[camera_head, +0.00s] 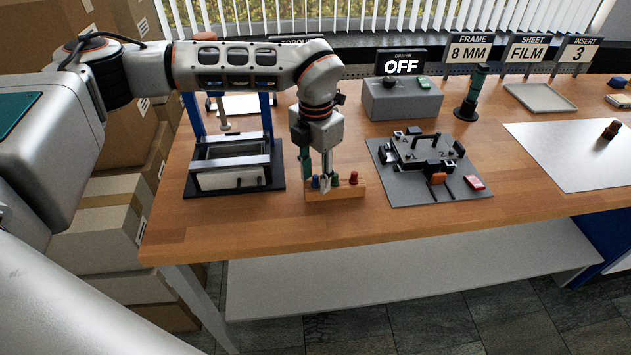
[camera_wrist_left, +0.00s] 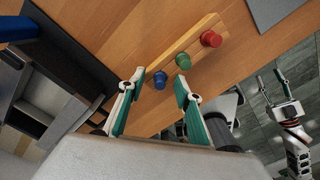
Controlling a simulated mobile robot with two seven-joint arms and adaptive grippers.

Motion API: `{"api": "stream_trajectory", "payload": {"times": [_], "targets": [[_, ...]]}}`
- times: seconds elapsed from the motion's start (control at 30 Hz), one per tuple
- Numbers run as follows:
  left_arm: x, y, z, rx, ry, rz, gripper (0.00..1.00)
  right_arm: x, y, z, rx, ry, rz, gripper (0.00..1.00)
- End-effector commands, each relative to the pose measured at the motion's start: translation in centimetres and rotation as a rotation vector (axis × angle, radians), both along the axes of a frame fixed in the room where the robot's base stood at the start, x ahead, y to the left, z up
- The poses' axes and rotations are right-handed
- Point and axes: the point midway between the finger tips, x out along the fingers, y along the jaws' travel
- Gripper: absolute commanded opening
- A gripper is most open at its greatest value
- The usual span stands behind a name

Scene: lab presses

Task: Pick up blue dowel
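The blue dowel (camera_head: 316,182) stands upright in a wooden rack (camera_head: 345,192) on the table, at the left end of a row with a green dowel (camera_head: 335,177) and a red dowel (camera_head: 354,178). My left gripper (camera_head: 315,186) points down over the rack's left end. In the left wrist view, the left gripper (camera_wrist_left: 160,86) is open, and the blue dowel (camera_wrist_left: 160,79) shows between its fingertips. I cannot tell whether a finger touches it. The green dowel (camera_wrist_left: 183,60) is close to one fingertip. My right gripper (camera_wrist_left: 272,78) is open and empty, away from the table.
A press with a blue frame (camera_head: 230,165) stands just left of the rack. A grey plate with a clamp fixture (camera_head: 408,190) lies to the right. A grey control box (camera_head: 402,100) and a dark green post (camera_head: 472,95) stand behind. The table front is clear.

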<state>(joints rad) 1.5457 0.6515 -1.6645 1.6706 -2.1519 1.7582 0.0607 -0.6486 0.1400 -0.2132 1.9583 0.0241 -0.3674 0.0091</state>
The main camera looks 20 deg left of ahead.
Motion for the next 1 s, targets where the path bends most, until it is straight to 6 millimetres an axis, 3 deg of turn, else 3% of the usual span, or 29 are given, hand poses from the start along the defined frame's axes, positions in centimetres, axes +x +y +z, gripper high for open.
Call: {"api": "stream_trajectory", "payload": {"times": [0.17,0.3,0.77,1.0], "targets": [[0.0,0.0,0.0,0.000,0.000,0.000,0.34,0.0,0.0,0.0,0.000,0.000,0.000,0.40],[0.0,0.0,0.0,0.000,0.000,0.000,0.00,0.1,0.0,0.1,0.000,-0.002,-0.001,0.40],[0.0,0.0,0.4,0.000,-0.001,0.000,0.00,0.2,0.0,0.3,0.001,-0.005,-0.001,0.40],[0.1,0.0,3.0,0.000,-0.003,0.001,0.00,0.1,0.0,0.2,0.000,-0.004,-0.001,0.40]]}}
